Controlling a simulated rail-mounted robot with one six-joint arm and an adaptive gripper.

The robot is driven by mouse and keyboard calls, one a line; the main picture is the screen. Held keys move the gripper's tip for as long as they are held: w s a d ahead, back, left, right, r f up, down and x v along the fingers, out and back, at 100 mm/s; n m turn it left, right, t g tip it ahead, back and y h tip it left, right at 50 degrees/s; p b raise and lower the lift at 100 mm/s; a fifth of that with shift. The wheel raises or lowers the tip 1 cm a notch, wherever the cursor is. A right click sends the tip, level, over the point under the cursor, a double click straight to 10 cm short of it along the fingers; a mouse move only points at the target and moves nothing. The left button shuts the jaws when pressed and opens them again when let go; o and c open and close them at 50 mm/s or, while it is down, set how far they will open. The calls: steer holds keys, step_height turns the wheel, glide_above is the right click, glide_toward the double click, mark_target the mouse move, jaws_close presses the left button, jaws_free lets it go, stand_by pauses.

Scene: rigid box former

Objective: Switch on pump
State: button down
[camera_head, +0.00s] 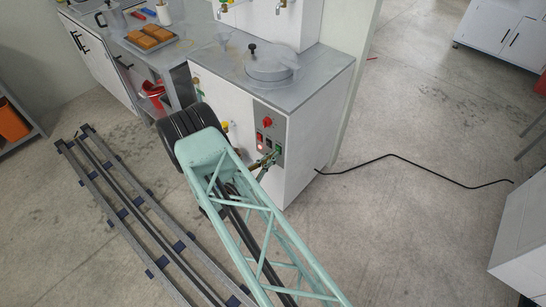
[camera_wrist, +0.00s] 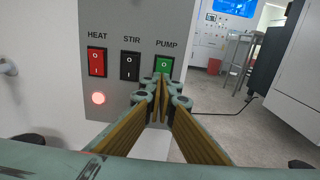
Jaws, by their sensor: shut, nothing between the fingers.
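The green pump switch (camera_wrist: 165,64) is on a grey control panel (camera_wrist: 114,22), at the right end of a row under the label PUMP. Its lower part is hidden behind my fingers. My gripper (camera_wrist: 160,84) is shut and empty, its tips right in front of the switch; I cannot tell whether they touch it. The red heat switch (camera_wrist: 96,62) and black stir switch (camera_wrist: 130,67) are to its left. In the head view, my gripper (camera_head: 274,153) reaches the lower right part of the panel (camera_head: 261,109) on the white cabinet (camera_head: 322,122).
A round red lamp (camera_wrist: 98,98) glows below the heat switch. A red knob (camera_head: 267,122) sticks out higher on the panel. A black cable (camera_head: 420,160) runs over the floor at the right. Floor rails (camera_head: 120,205) lie at the left.

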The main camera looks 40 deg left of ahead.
steer(key=shift+d, duration=0.1)
steer(key=s+f, duration=0.1)
steer(key=s, duration=1.3)
steer(key=shift+f+p, duration=0.35)
steer(key=shift+p, duration=0.1)
steer(key=shift+d, duration=0.1)
